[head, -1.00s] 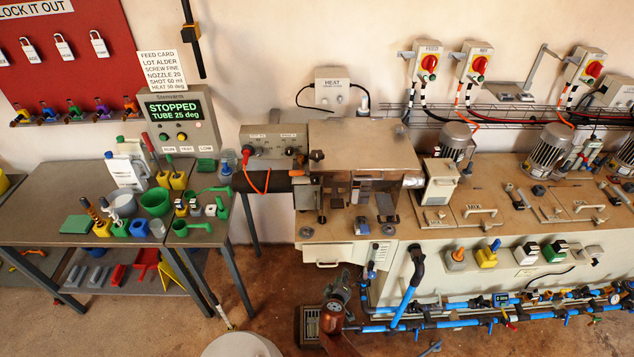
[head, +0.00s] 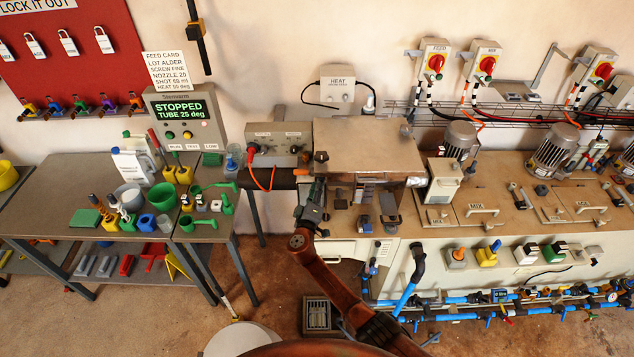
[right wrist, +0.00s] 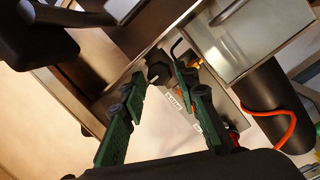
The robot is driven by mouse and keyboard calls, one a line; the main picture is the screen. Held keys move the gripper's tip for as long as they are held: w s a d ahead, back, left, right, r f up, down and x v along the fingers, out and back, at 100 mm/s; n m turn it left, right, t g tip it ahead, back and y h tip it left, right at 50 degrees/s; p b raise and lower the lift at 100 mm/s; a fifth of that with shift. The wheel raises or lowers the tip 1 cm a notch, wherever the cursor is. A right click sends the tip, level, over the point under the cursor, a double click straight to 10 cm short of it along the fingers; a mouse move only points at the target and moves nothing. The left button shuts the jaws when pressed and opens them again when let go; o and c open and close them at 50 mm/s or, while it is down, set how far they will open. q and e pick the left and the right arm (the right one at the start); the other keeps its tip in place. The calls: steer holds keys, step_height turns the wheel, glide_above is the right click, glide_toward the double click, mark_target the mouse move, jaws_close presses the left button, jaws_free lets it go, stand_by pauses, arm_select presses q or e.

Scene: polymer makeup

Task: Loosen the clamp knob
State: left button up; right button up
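A dark faceted clamp knob (right wrist: 158,73) shows in the right wrist view, on the metal housing of the machine. My right gripper (right wrist: 157,82) is open, with its green-sided fingers on either side of the knob. The knob lies at the fingertips, and I cannot tell whether either finger touches it. In the head view my right gripper (head: 316,192) is at the left front of the metal housing (head: 370,145). There the gripper covers that part of the machine, so I cannot make out the gripped spot. My left gripper is not in view.
A grey control box (head: 278,145) with an orange cable stands left of the housing. A table (head: 60,175) with cups, scoops and bottles is further left. The display (head: 180,110) reads STOPPED, TUBE 25 deg. Blue pipes (head: 470,318) run low along the machine's front.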

steer(key=shift+x, duration=0.8)
steer(key=shift+c, duration=0.6)
jaws_close()
